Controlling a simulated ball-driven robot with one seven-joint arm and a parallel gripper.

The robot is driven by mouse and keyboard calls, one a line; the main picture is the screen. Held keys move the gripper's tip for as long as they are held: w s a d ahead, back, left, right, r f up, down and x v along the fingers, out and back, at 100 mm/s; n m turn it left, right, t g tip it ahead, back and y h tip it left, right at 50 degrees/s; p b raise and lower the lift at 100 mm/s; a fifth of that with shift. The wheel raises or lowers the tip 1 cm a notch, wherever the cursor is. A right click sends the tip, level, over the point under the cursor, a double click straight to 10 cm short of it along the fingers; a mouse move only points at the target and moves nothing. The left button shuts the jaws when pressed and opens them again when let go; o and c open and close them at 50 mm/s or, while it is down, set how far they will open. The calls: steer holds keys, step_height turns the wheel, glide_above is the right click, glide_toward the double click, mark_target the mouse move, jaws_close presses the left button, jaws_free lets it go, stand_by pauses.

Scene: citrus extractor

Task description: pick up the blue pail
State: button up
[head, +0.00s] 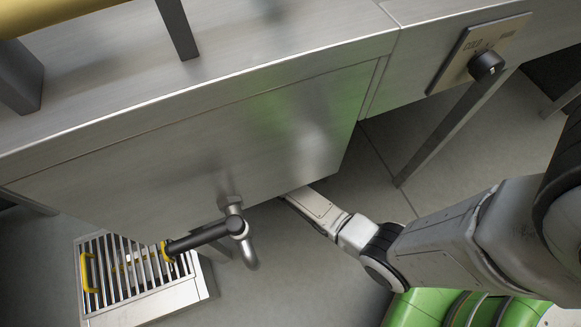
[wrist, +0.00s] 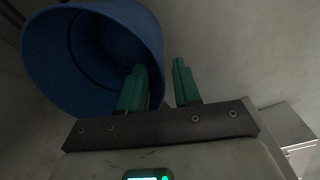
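The blue pail (wrist: 57,62) fills the upper left of the wrist view, its round opening facing partly toward the camera. My gripper (wrist: 159,67) has two green fingers spread apart. The left finger shows in front of the pail's dark inside, and the right finger is outside the pail. The pail's right wall shows between the two fingers in the picture. I cannot tell whether either finger touches it. In the head view the pail and my fingers are hidden under the steel tank, where my arm reaches in.
A steel tank (head: 215,140) with a tap (head: 237,228) overhangs my arm. A floor grate (head: 130,270) with yellow handles lies at lower left. A control knob (head: 486,66) sits on a panel at upper right, and a metal leg (head: 440,135) stands below it. Grey floor shows between.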

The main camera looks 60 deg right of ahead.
steer(key=shift+w+d+f+b, duration=0.1)
steer(key=shift+w+f+b, duration=0.1)
steer(key=shift+f+b, duration=1.15)
steer(key=shift+w+d+f+b, duration=0.15)
steer(key=shift+f+b, duration=0.75)
steer(key=shift+f, duration=0.8)
steer(key=shift+r, duration=0.1)
steer(key=shift+c, duration=0.5)
jaws_close()
